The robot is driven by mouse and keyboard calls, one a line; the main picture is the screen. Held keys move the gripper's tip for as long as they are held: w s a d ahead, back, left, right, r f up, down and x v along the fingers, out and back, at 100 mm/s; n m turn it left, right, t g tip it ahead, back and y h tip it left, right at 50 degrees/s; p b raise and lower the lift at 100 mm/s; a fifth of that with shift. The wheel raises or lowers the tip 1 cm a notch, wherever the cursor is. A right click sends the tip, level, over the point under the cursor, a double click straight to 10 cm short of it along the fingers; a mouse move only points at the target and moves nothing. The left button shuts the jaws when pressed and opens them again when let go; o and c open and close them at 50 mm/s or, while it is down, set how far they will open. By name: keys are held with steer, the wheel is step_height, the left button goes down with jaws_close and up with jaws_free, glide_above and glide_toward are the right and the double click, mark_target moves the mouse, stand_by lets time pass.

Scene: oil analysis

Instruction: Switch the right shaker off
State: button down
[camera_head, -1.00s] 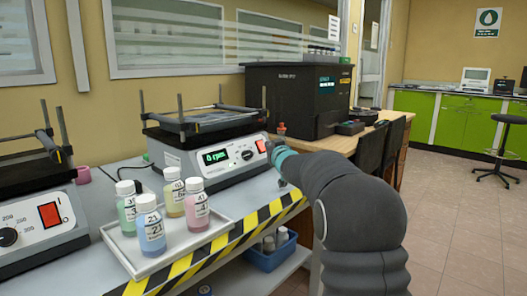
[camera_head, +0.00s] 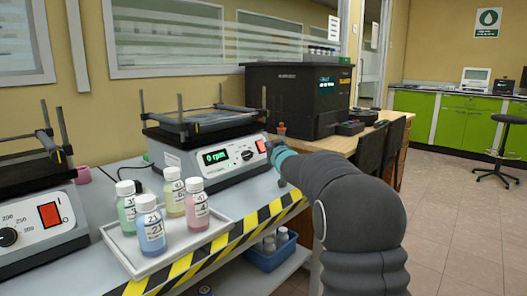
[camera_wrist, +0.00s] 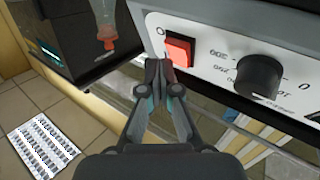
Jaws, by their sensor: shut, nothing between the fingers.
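The right shaker (camera_head: 205,150) stands on the grey bench, its green display reading 0 rpm. Its red power switch (camera_head: 261,146) is at the right end of the front panel, with a black knob (camera_head: 247,155) to its left. In the wrist view the red switch (camera_wrist: 179,50) sits beside an O mark, and the black knob (camera_wrist: 259,77) is on the other side. My gripper (camera_wrist: 158,68) is shut and empty, its tips right at the lower edge of the switch. I cannot tell whether they touch. In the head view my arm hides the gripper.
A white tray (camera_head: 127,253) with several capped bottles stands in front of the right shaker. Another shaker (camera_head: 38,225) with a red switch is at the left. A black instrument (camera_head: 292,100) stands behind. A blue bin (camera_head: 270,257) is below the bench.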

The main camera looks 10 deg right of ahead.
steer(key=shift+w+a+f, duration=0.2)
steer(key=shift+w+f, duration=0.05)
steer(key=shift+w+a+f+b, duration=0.35)
steer(key=shift+a+f+b, duration=0.1)
steer(key=shift+f, duration=0.25)
stand_by(1.4)
steer(key=shift+s+d, duration=0.15)
steer(key=shift+s+d+r+p, duration=0.1)
steer(key=shift+s+d+p, duration=0.05)
steer(key=shift+s+p, duration=0.15)
steer(key=shift+d, duration=0.25)
steer(key=shift+s+d+r+p, duration=0.6)
steer(key=shift+s+r+p, duration=0.2)
steer(key=shift+s+r, duration=0.1)
steer(key=shift+s+d+r+p, duration=0.6)
steer(key=shift+s+r+p, duration=0.2)
steer(key=shift+r, duration=0.1)
